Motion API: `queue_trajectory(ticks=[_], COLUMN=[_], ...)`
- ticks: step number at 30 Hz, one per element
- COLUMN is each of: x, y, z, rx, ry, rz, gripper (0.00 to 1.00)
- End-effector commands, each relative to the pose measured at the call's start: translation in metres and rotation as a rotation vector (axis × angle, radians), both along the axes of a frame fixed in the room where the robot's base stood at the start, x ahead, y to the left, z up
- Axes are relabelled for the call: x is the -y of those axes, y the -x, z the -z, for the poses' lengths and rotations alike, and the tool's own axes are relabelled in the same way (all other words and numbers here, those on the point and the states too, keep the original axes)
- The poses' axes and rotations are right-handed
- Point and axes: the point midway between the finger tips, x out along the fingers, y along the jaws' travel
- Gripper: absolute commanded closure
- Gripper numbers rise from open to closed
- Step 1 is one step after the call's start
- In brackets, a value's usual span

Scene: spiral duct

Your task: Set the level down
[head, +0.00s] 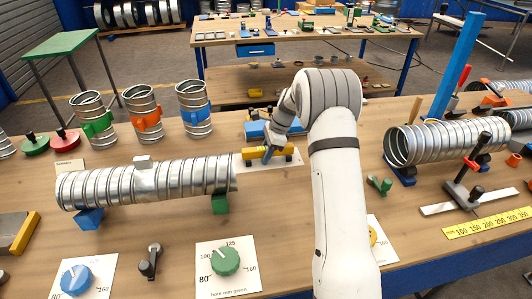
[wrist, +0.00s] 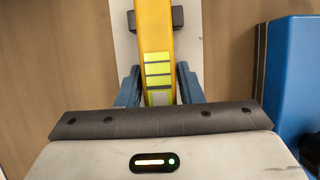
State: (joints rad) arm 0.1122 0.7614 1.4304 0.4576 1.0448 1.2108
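The level is a yellow bar with bright green-yellow windows; it shows in the wrist view (wrist: 156,40) and the head view (head: 258,153). It lies over a pale plate (head: 265,163) that has dark blocks, just right of the long duct's end. My gripper (wrist: 159,85) has its two blue fingers along both sides of the level, close against it, and looks shut on it. In the head view my gripper (head: 269,152) reaches down onto the level. Whether the level's underside touches the blocks is hidden.
The long spiral duct (head: 145,184) lies to the left on blue and green supports. A blue box (wrist: 285,75) stands close on the right in the wrist view. Upright duct pieces (head: 194,108) stand behind at left. Another duct (head: 447,141) lies at right.

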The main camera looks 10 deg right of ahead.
Motion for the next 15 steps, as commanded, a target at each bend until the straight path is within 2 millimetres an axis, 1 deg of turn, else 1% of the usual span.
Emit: queue_trajectory(ticks=[1, 4, 5, 11, 15], x=[-0.0002, -0.0003, -0.0004, -0.0007, 0.0016], y=[0.0000, 0.0000, 0.0000, 0.0000, -0.0007], z=[-0.0002, -0.0002, -0.0003, -0.0007, -0.0078], rx=[0.000, 0.000, 0.000, 0.000, 0.003], ry=[0.000, 0.000, 0.000, 0.000, 0.000], rz=[0.000, 0.000, -0.001, -0.001, -0.001], gripper=[0.62, 0.54, 0.53, 0.53, 0.53])
